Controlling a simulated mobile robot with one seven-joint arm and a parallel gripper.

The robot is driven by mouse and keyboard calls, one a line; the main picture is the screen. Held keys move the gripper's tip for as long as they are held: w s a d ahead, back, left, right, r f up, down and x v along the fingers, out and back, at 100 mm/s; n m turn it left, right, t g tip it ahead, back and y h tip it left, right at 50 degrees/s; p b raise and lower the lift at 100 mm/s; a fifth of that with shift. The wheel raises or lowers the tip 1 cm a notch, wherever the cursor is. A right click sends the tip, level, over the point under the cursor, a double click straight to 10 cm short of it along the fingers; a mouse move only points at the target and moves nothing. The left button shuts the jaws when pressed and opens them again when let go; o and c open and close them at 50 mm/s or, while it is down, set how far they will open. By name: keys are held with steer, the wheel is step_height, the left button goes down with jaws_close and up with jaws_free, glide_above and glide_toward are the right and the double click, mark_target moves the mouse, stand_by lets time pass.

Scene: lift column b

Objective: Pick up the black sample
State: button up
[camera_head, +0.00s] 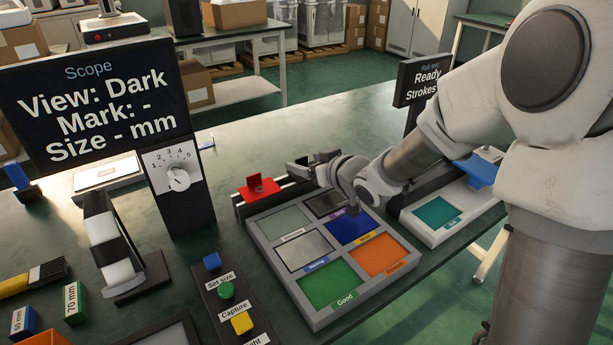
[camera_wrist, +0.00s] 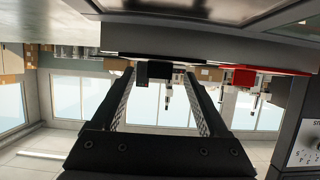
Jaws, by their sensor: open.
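The black sample (camera_wrist: 154,70) shows in the wrist view as a dark block with a raised handle, between and beyond my fingertips. The wrist picture is upside down. My gripper (camera_wrist: 158,88) is open with nothing held, its two fingers on either side of the handle in the picture; I cannot tell whether they touch it. In the head view my gripper (camera_head: 303,166) is low at the back edge of the tray, just right of the red sample (camera_head: 262,187). There the black sample is hidden or cannot be told from my dark fingers. The red sample also shows in the wrist view (camera_wrist: 245,76).
The grey tray (camera_head: 268,260) with several coloured, labelled compartments lies in front of my gripper. The scope screen (camera_head: 92,100) and dial post (camera_head: 180,190) stand left. A button panel (camera_head: 213,293) is front left. The rub-test station (camera_head: 458,236) and its sign (camera_head: 422,82) are right.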

steer(key=shift+x, duration=0.8)
jaws_close()
steer(key=shift+r, duration=0.1)
